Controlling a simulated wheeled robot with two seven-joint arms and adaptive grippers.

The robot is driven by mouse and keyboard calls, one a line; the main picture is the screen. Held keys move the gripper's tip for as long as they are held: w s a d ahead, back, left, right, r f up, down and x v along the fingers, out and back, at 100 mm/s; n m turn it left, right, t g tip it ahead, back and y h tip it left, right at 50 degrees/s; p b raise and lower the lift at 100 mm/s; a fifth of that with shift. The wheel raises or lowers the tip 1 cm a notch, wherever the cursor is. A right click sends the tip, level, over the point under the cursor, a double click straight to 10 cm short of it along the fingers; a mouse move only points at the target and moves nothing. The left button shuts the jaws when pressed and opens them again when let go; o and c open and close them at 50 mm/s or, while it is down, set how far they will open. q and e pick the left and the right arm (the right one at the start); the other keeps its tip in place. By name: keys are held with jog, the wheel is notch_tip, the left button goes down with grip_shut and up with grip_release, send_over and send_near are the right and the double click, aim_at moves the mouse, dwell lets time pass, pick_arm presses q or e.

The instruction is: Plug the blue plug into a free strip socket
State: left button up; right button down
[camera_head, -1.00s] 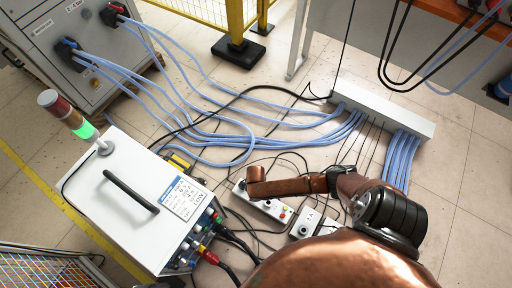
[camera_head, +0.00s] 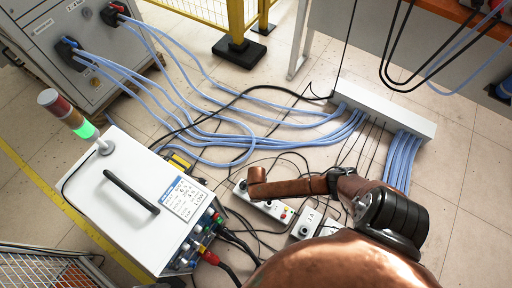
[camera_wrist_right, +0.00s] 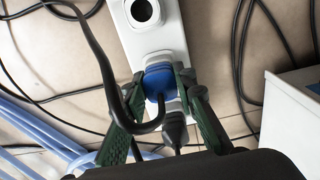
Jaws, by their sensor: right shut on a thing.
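The blue plug (camera_wrist_right: 157,78) is in the right wrist view, between the green fingers of my right gripper (camera_wrist_right: 160,88), which is shut on it. A black cable loops beside it. The plug is over the white socket strip (camera_wrist_right: 168,43); I cannot tell whether it is seated in a socket. One round black socket (camera_wrist_right: 146,11) shows empty farther up the strip. A dark plug-like piece (camera_wrist_right: 175,131) is just below the blue plug. In the head view the white strip (camera_head: 270,207) is partly hidden by my right arm, which also hides the gripper. My left gripper is not in view.
A second pale box with sockets (camera_head: 307,224) lies right of the strip. A white heater unit (camera_head: 125,190) stands at the left. Blue cables (camera_head: 250,133) and black cables cross the floor. A grey cable duct (camera_head: 385,113) lies at the back right.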

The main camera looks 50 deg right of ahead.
jog(key=shift+f, duration=0.15)
jog(key=c, duration=1.5)
grip_release()
notch_tip(320, 180, up, 12)
